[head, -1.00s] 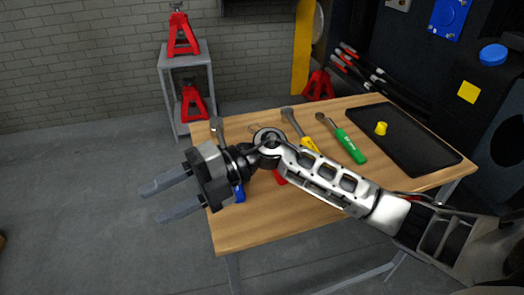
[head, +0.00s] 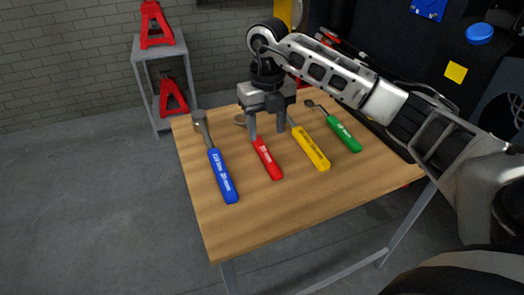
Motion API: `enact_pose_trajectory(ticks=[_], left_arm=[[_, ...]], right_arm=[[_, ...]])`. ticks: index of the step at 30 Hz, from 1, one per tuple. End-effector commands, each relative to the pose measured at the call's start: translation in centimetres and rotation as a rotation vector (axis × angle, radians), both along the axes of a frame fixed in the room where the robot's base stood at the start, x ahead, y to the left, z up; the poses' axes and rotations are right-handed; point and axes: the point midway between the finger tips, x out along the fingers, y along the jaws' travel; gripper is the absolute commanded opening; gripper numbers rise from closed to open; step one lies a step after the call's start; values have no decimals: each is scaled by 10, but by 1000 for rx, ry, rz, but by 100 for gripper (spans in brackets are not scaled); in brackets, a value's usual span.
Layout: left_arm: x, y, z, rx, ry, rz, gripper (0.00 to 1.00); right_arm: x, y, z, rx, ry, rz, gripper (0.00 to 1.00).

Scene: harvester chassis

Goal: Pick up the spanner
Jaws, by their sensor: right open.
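Four-handled tools lie spread on the wooden table (head: 280,215), and I cannot tell for sure which is the spanner. The blue-handled tool (head: 222,176) has a rounded grey head. The red-handled tool (head: 267,158) has a metal end partly hidden by my gripper. The yellow-handled tool (head: 311,149) has its metal end mostly hidden behind my gripper. The green-handled tool (head: 343,134) has a small dark head. My right gripper (head: 267,131) is open, fingers pointing down, over the upper end of the red handle; contact cannot be told. My left gripper is not in view.
A dark tray (head: 388,139) lies at the table's right, mostly hidden by my right arm. A grey stand (head: 161,50) with red jack stands (head: 155,25) is behind the table at left. Dark machinery stands at the back right. The table's front is clear.

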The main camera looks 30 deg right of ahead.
Motion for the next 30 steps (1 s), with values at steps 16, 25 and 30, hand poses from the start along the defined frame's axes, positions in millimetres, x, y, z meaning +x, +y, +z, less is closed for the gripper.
enact_pose_trajectory(ticks=[16, 25, 30], left_arm=[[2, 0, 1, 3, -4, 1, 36], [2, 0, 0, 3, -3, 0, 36], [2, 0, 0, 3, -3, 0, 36]], right_arm=[[0, 2, -63, 2, 3, 1, 50], [0, 2, -72, 2, -2, 2, 50], [0, 2, -72, 2, -1, 2, 17]])
